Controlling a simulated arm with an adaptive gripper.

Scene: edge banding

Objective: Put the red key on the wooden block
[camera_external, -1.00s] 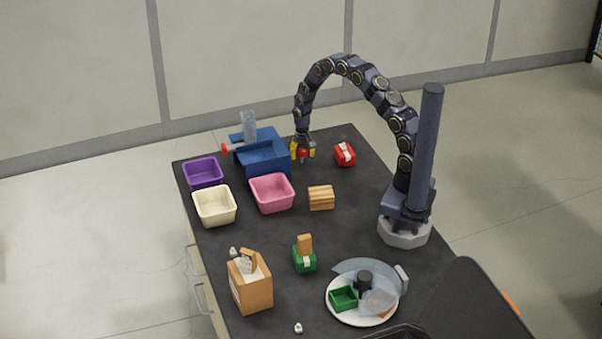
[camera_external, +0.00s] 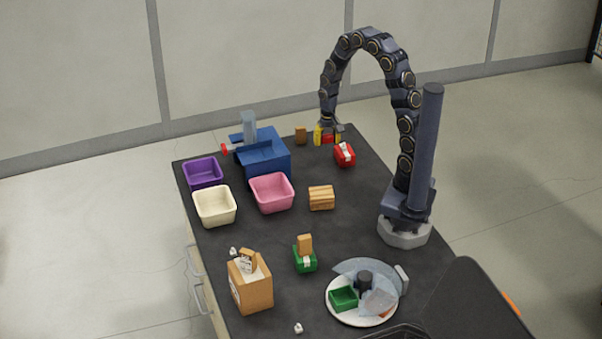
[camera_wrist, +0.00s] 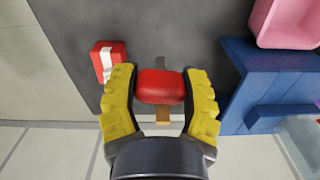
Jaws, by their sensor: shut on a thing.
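My gripper (camera_external: 328,136) is at the far edge of the dark table, its yellow fingers shut on the red key (camera_wrist: 160,86). The key's red body also shows between the fingers in the external view (camera_external: 327,140). A small brown wooden block (camera_external: 301,135) stands at the far edge, just left of my gripper and apart from it. In the wrist view, a tan piece (camera_wrist: 163,118) shows partly hidden behind the key; I cannot tell whether it is that block. A slatted wooden block (camera_external: 321,198) sits mid-table.
A red box with a white band (camera_external: 344,154) is close to my gripper's right. A blue fixture (camera_external: 268,163) stands to its left. Purple (camera_external: 203,173), cream (camera_external: 215,206) and pink (camera_external: 272,193) bins stand farther left and nearer the front.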

